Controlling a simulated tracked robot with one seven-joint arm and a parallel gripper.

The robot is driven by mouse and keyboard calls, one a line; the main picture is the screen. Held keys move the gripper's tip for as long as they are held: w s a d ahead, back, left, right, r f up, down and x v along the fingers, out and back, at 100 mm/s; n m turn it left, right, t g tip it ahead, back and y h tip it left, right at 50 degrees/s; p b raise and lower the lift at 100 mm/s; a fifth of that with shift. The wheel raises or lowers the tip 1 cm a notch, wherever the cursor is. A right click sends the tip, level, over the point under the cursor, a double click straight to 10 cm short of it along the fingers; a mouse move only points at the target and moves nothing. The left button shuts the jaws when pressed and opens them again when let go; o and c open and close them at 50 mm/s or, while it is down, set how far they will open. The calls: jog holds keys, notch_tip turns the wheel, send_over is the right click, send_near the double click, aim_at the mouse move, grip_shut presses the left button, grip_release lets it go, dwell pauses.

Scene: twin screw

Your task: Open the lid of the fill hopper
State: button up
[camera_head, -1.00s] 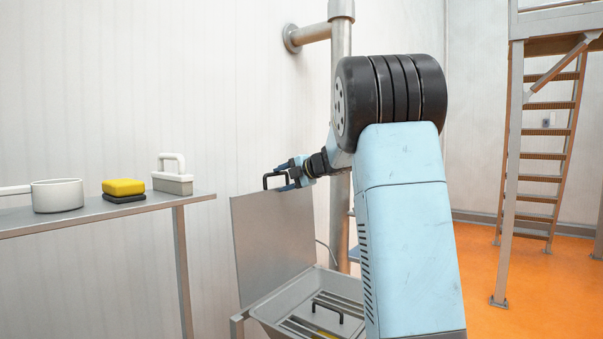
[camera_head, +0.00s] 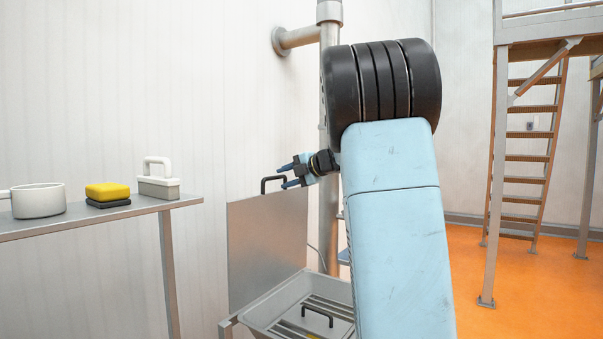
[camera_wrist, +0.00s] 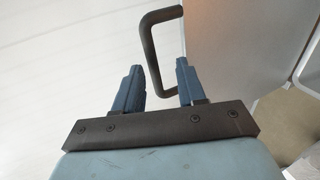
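The fill hopper (camera_head: 258,312) stands low in the middle of the head view, partly hidden by my arm. Its grey lid (camera_head: 266,240) stands upright at the back, so the hopper is open. A black lid handle (camera_head: 264,184) sits at the lid's top edge. My gripper (camera_head: 287,174) is beside this handle. Whether a finger touches the handle is unclear.
Inside the hopper lies a grate with a black handle (camera_head: 317,311). A table (camera_head: 100,217) on the left holds a white pot (camera_head: 38,201), a yellow sponge (camera_head: 107,191) and a white-handled brush (camera_head: 158,182). A vertical pipe (camera_head: 328,220) stands behind my arm.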

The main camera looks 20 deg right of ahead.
jog(key=shift+v, duration=2.85)
jog(key=s+a+f+m+g+h, duration=0.2)
jog(key=s+a+f+m, duration=0.2)
jog(key=s, duration=0.8)
jog(key=s+a+f+m+g+h, duration=0.2)
jog(key=s+a+f+m, duration=0.3)
jog(key=s+f+m, duration=0.3)
jog(key=s+a+f+m+g+h, duration=0.2)
jog(key=s+a+f+m, duration=0.3)
jog(key=s+m, duration=0.7)
jog(key=shift+s+f+h, duration=0.55)
jog(key=shift+s+h, duration=0.15)
jog(key=shift+s, duration=2.1)
